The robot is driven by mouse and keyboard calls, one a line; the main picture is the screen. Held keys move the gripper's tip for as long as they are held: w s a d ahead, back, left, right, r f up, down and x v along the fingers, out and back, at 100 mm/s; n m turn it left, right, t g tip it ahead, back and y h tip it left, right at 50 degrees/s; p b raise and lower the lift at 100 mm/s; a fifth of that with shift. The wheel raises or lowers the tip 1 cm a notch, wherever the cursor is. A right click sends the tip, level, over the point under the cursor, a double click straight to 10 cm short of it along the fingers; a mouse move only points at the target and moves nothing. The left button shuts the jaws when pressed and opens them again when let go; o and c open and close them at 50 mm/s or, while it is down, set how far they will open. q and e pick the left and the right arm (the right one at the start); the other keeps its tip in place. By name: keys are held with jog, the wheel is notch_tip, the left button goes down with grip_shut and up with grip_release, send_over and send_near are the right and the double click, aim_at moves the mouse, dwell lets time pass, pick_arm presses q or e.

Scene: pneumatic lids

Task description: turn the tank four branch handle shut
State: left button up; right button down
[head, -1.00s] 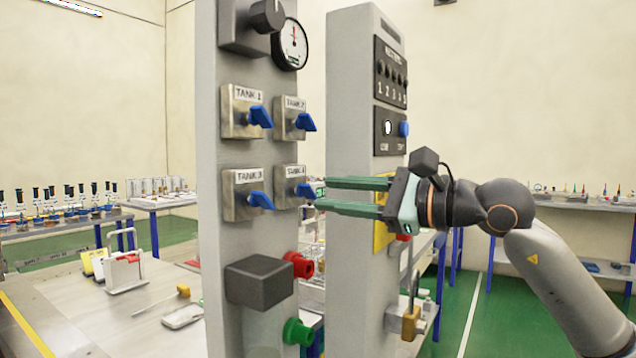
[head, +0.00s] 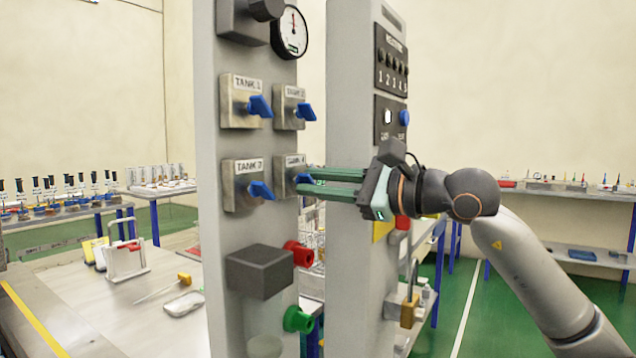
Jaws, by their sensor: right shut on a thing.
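The tank four valve (head: 290,181) is a metal block with a white label, at the lower right of the valve group on the grey panel. Its blue handle (head: 303,178) is mostly hidden by the fingers. My right gripper (head: 305,182) reaches in from the right with long green fingers, shut on that handle. The handle's exact angle is hard to see behind the fingers. My left gripper is not in view.
The tank three valve (head: 242,184) is just left, and the tank two valve (head: 288,107) just above, each with a blue handle. Red (head: 299,253) and green (head: 297,319) fittings stick out below. A second grey panel (head: 350,150) stands close behind my fingers.

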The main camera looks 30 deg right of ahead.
jog(key=shift+m, duration=0.4)
jog(key=m, duration=1.7)
jog(key=shift+p, duration=0.35)
jog(key=shift+m, duration=0.3)
jog(key=c, duration=1)
grip_release()
